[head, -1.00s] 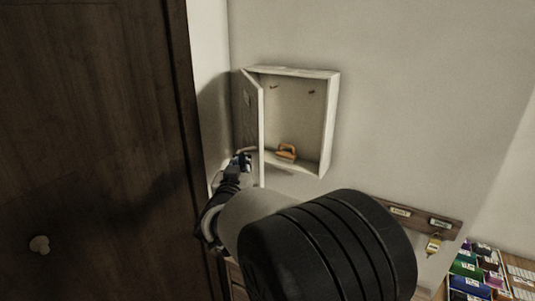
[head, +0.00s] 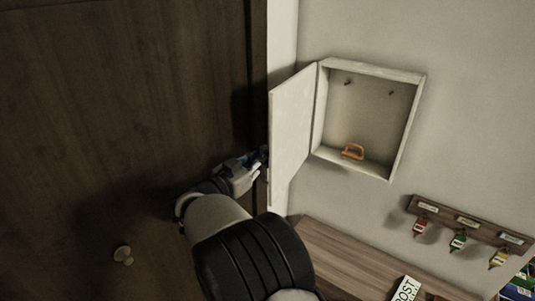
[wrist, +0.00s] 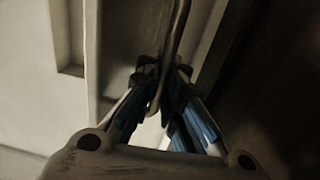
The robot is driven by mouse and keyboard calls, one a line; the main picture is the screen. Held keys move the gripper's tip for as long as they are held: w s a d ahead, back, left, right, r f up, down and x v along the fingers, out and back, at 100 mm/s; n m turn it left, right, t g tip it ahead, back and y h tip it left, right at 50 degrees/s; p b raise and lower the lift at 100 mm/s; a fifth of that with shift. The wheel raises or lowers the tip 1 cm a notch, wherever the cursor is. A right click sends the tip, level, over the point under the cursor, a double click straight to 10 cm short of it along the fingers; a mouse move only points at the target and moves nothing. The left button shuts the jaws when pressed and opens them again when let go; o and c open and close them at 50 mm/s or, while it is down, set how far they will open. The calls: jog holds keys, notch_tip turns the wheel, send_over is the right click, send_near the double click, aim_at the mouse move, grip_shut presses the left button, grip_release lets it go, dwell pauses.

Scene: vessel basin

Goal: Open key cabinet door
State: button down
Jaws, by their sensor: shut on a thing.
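The white key cabinet (head: 409,123) hangs on the wall in the head view. Its door (head: 293,128) is hinged on the left and stands wide open, swung out to the left. My gripper (head: 261,162) is at the lower part of the door's free edge, on the side facing the dark door. In the wrist view my gripper (wrist: 161,82) is shut on the cabinet door's curved bar handle (wrist: 179,28), which passes between the fingertips. The door panel (wrist: 117,45) shows behind it.
An orange thing (head: 353,152) lies on the cabinet floor, below small hooks. A large dark wooden door (head: 120,120) with a knob (head: 123,255) stands close on the left. A key rack (head: 455,222) hangs above a wooden surface (head: 345,255) at the lower right.

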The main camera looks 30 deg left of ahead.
jog(key=shift+a+f, duration=0.1)
jog(key=shift+a, duration=0.15)
jog(key=shift+d, duration=0.15)
jog(key=c, duration=2.1)
grip_release()
jog(key=shift+s, duration=0.1)
jog(key=shift+o, duration=0.5)
jog(key=shift+s, duration=0.15)
jog(key=s+a, duration=0.2)
jog(key=s, duration=0.9)
jog(key=shift+s, duration=0.35)
